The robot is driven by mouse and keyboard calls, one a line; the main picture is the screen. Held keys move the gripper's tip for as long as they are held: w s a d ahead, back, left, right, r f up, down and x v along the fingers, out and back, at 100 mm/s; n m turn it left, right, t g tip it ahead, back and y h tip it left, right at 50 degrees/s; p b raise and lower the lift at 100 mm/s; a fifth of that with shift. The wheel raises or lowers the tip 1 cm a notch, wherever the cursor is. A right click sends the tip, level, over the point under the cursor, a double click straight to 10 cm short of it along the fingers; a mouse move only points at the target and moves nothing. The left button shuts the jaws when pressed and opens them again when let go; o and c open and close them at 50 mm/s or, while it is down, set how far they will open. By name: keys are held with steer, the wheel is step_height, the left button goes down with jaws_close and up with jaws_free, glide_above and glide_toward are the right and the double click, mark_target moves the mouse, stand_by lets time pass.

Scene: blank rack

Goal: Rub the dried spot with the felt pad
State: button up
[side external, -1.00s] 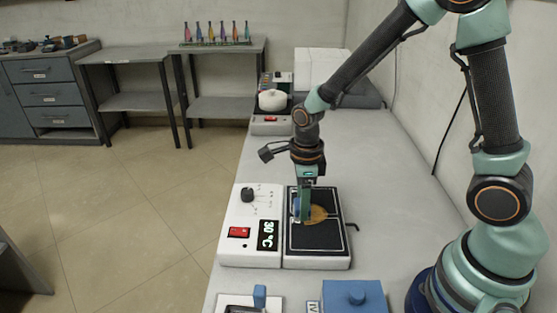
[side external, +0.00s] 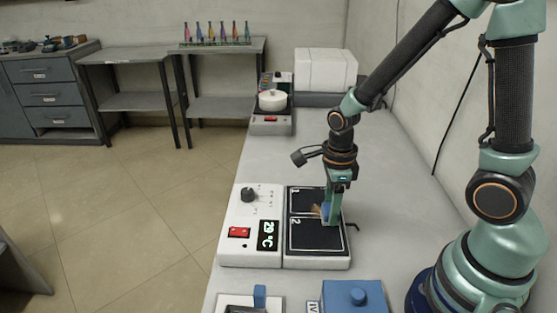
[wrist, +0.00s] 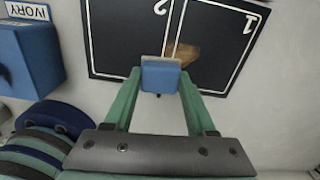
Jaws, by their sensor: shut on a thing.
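The felt pad (wrist: 160,76) has a blue grip and a pale lower edge; it also shows in the side external view (side external: 327,210). My gripper (wrist: 160,82) is shut on its blue grip, one green finger on each side. The dried spot (wrist: 187,55) is a brown patch on the black plate (side external: 316,240), across the line between fields 1 and 2. The pad is over the plate at the spot's right edge in the side external view (side external: 316,211). The pad and fingers hide part of the spot. I cannot tell if the felt touches the plate.
A white control box (side external: 238,215) with a knob, red switch and display joins the plate's left side. A small black handle (side external: 353,227) sticks out at its right. A blue box (side external: 352,298) and a tray (side external: 240,303) stand in front.

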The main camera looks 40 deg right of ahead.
mark_target(302, 217)
steer(key=shift+w+a, duration=2.2)
steer(key=shift+w, duration=0.1)
steer(key=shift+s+d, duration=2.25)
steer(key=shift+r, duration=4.15)
